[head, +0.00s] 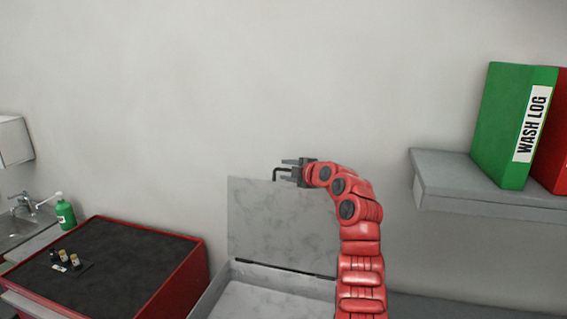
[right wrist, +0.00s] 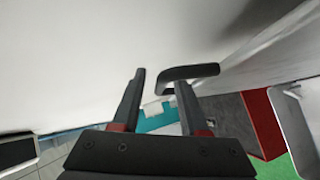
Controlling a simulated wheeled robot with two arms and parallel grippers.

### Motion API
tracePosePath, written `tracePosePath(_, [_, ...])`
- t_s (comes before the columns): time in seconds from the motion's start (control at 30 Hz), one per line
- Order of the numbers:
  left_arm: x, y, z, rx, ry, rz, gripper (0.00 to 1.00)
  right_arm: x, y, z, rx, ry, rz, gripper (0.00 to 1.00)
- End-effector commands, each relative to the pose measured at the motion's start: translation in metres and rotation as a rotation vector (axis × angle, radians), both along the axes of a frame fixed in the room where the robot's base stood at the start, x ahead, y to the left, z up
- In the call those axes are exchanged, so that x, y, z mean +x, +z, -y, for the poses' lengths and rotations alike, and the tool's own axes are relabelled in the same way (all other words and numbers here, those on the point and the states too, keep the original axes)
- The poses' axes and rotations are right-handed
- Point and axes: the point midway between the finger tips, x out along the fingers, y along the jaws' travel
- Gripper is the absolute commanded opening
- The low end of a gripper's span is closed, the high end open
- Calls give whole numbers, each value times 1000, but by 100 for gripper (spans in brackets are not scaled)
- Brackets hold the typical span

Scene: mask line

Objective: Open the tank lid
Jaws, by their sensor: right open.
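The grey tank lid (head: 262,218) stands upright, raised above the open grey tank (head: 212,292), with its hinge edge along the tank's back. A black bar handle (head: 276,174) is at the lid's top left. My right gripper (head: 287,166) is open beside this handle at the lid's top edge. In the right wrist view, the handle (right wrist: 190,73) is by the tip of the right finger, and the space between the fingers (right wrist: 160,77) looks empty. Whether finger and handle touch cannot be told. My left gripper is not in view.
A red cabinet with a dark top (head: 130,255) stands left of the tank, holding several small bottles (head: 72,262). A green soap bottle (head: 65,214) and sink (head: 15,228) are farther left. A shelf (head: 440,182) with green (head: 508,125) and red binders is at right.

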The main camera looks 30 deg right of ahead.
Motion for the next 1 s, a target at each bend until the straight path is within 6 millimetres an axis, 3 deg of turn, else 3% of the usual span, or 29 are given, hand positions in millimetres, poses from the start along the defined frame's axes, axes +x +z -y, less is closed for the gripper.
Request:
tracePosePath(0.2, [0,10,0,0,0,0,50,19,-4,0,1,-1,1,44])
tracePosePath(0.57, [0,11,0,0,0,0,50,23,-8,1,0,-2,-1,44])
tracePosePath(0.83, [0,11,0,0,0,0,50,23,-7,1,0,-2,-1,0])
tracePosePath(1.0, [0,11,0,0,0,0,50,23,-7,1,0,-2,-1,0])
